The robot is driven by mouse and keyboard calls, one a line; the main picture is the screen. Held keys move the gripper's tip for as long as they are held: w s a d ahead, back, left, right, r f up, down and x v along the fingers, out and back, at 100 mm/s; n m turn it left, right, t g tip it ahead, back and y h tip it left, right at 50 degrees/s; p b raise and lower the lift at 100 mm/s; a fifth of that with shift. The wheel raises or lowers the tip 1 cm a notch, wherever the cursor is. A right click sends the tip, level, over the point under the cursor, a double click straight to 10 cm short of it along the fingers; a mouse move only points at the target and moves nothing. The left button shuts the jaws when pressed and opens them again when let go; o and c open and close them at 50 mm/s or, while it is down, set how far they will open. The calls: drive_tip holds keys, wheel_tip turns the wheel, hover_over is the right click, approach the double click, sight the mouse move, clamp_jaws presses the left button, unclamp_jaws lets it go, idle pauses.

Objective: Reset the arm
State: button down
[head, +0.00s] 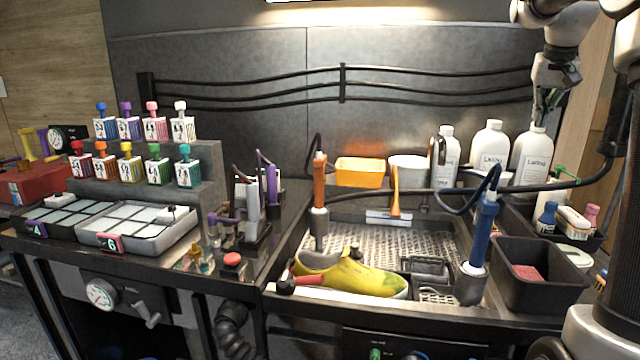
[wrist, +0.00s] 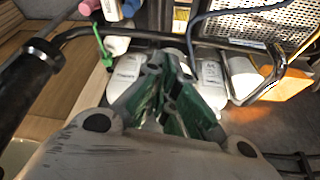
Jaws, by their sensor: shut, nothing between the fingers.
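My gripper (head: 543,104) is at the upper right of the head view, raised in front of the white bottles and pointing down. In the wrist view my gripper (wrist: 176,108) shows its green-padded fingers close together, with nothing between them. A yellow sneaker (head: 350,272) lies on its side or sole in the sink tray (head: 380,240), well below and left of my gripper; which way it rests is hard to tell. My gripper touches nothing that I can make out.
White bottles (head: 489,150) stand behind the sink. A blue-handled tool (head: 484,232) and an orange-handled tool (head: 320,182) stand upright at the sink. A black bin (head: 540,274) is at the right. Small colored bottles (head: 155,128) fill a stepped rack at the left. A black hose runs near my arm.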

drive_tip(key=s+a+f+n+y, duration=0.1)
drive_tip(key=s+a+f+n, duration=0.25)
drive_tip(key=s+a, duration=1.2)
drive_tip(key=s+a+f+n, duration=0.1)
drive_tip(key=s+a+f, duration=0.1)
drive_tip(key=s+f, duration=0.4)
drive_tip(key=s+a+f+n+y, duration=0.1)
drive_tip(key=s+f, duration=0.5)
drive_tip(key=s, duration=0.3)
drive_tip(key=shift+s+a, duration=0.3)
drive_tip(key=shift+a, duration=0.05)
